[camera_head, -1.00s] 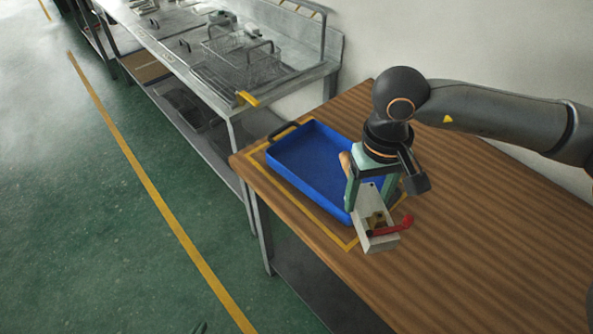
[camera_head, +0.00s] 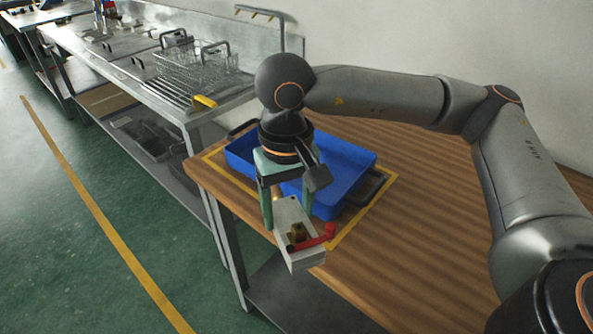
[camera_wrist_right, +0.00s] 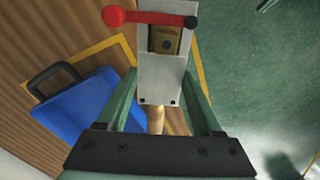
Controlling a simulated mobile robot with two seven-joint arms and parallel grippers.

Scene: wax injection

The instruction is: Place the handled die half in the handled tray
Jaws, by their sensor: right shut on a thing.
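The die half (camera_head: 299,236) is a pale grey block with a brass-coloured insert, a red lever and a tan handle. My right gripper (camera_head: 284,200) is shut on it and holds it in front of the tray, over the table's front edge. In the right wrist view the die half (camera_wrist_right: 160,85) sits between the green fingers of the gripper (camera_wrist_right: 160,110). The handled tray (camera_head: 345,170) is blue with black handles and lies on the wooden table behind the gripper. The arm hides part of it. The tray's corner (camera_wrist_right: 75,120) shows in the wrist view. My left gripper is not in view.
A yellow outline (camera_head: 378,203) on the wooden table (camera_head: 430,220) surrounds the tray. The table's right part is clear. A steel counter with wire baskets (camera_head: 190,68) stands at the back left. A green floor (camera_head: 60,240) lies to the left.

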